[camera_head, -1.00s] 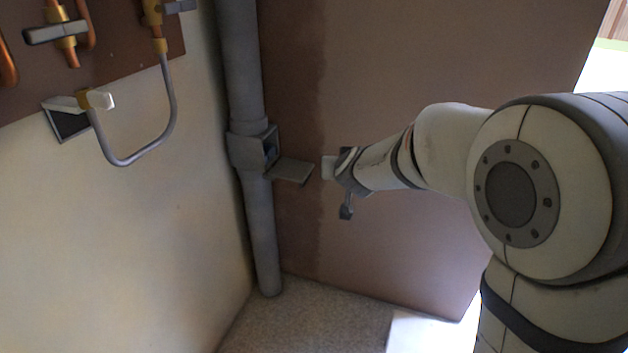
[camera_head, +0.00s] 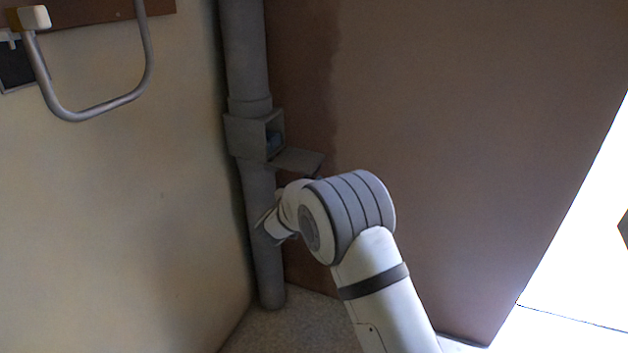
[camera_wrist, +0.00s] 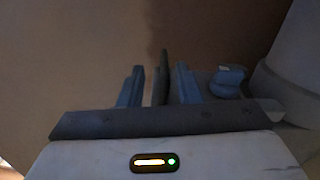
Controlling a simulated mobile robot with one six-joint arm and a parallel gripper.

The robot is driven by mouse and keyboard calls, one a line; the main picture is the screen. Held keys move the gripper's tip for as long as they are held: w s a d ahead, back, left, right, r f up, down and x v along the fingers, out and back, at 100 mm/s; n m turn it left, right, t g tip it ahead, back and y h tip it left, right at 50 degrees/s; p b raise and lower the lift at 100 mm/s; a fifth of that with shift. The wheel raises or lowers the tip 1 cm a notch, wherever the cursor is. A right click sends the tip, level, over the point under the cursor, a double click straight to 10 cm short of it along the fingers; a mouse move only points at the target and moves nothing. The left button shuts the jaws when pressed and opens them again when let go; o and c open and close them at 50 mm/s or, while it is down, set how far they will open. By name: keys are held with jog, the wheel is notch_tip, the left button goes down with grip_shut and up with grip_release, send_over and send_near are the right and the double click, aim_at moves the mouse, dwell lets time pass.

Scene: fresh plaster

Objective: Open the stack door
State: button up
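The grey stack pipe (camera_head: 246,60) stands upright in the corner and carries a box-shaped housing (camera_head: 250,135). The stack door (camera_head: 298,160) is a grey flap standing out to the right from the housing's lower edge. The opening shows, with something bluish inside. My gripper (camera_head: 268,226) is below the flap, in front of the lower pipe, its fingers largely hidden by my arm. In the wrist view, my gripper's two fingers (camera_wrist: 159,86) stand apart. A thin dark upright piece (camera_wrist: 161,76) shows between them, with gaps either side; I cannot tell what it is.
A brown plaster wall (camera_head: 450,130) with a darker band lies behind the pipe, and a pale wall (camera_head: 130,220) is at left. A bent grey tube (camera_head: 95,108) hangs at upper left. A speckled floor (camera_head: 285,332) shows below.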

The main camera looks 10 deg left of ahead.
aim_at(313, 176)
jog(key=shift+w+b, duration=0.45)
jog(key=shift+w, duration=1.45)
jog(key=shift+c, duration=0.4)
grip_shut()
